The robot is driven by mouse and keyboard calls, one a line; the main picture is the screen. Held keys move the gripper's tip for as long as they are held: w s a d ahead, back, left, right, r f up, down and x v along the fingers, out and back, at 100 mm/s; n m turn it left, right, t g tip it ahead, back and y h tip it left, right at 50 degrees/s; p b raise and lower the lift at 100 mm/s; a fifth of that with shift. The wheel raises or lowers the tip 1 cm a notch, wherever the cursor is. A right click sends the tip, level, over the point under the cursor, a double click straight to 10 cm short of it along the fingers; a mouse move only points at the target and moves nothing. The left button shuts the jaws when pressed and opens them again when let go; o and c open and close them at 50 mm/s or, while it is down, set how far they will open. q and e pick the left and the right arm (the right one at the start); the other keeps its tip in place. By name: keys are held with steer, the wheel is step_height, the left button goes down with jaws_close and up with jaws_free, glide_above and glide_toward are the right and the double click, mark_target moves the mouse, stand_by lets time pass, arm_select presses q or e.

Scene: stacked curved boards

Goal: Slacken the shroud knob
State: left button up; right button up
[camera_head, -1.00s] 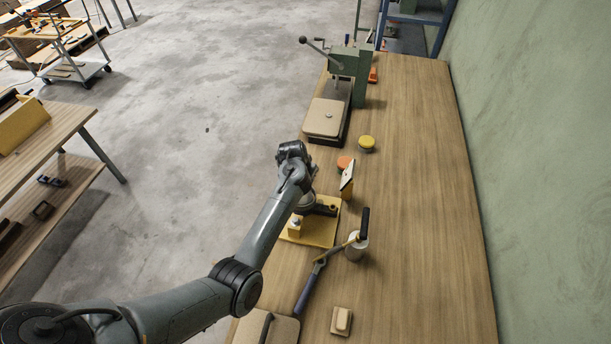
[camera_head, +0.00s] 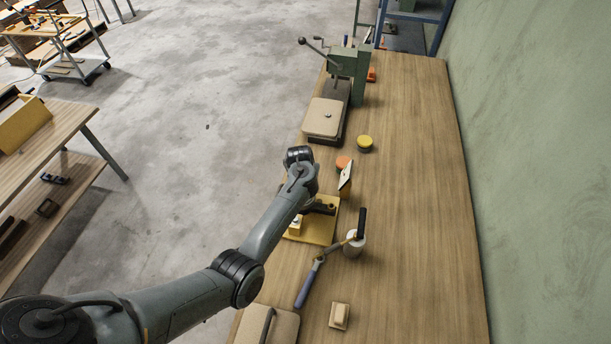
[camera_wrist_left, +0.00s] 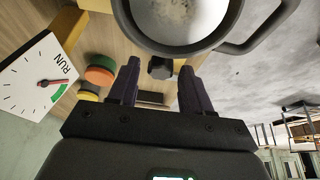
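A small dark, faceted knob (camera_wrist_left: 160,68) shows in the left wrist view, between and just beyond my left fingertips. My left gripper (camera_wrist_left: 158,80) is open, with a finger on each side of the knob; I cannot tell if either touches it. A dark-rimmed round metal piece (camera_wrist_left: 180,18) with a curved handle fills the top of that view, close to the fingers. In the head view my left arm reaches over the yellow base (camera_head: 322,234), where a black part (camera_head: 324,208) shows; my forearm and wrist hide the fingers and knob. My right gripper is in neither view.
A white dial marked RUN (camera_wrist_left: 38,75) stands near the fingers, edge-on in the head view (camera_head: 346,176). Orange (camera_head: 343,162) and yellow (camera_head: 365,143) buttons are behind. A cup (camera_head: 354,243) with a tool and a green press (camera_head: 350,65) share the bench. Its right side is clear.

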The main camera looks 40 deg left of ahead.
arm_select(q)
steer(key=shift+o, duration=0.2)
steer(key=shift+r, duration=0.1)
steer(key=p+v, duration=0.2)
steer(key=v, duration=0.8)
steer(key=shift+s+r, duration=0.2)
steer(key=shift+r, duration=0.1)
steer(key=shift+s+d, duration=0.1)
steer(key=shift+d, duration=0.05)
steer(key=s+d+r+m+p, duration=0.2)
steer(key=s+d, duration=0.3)
steer(key=s, duration=0.5)
steer(key=s+d+r+m+h+p, duration=0.1)
steer(key=s+d+r+m+p, duration=0.2)
steer(key=s, duration=0.8)
steer(key=s+d+r+m+h+p, duration=0.1)
steer(key=s+d+r+m+p, duration=0.1)
steer(key=s+d+p, duration=0.3)
steer(key=s+d+r, duration=0.1)
steer(key=s+d, duration=0.2)
steer(key=s, duration=0.3)
steer(key=shift+r, duration=0.3)
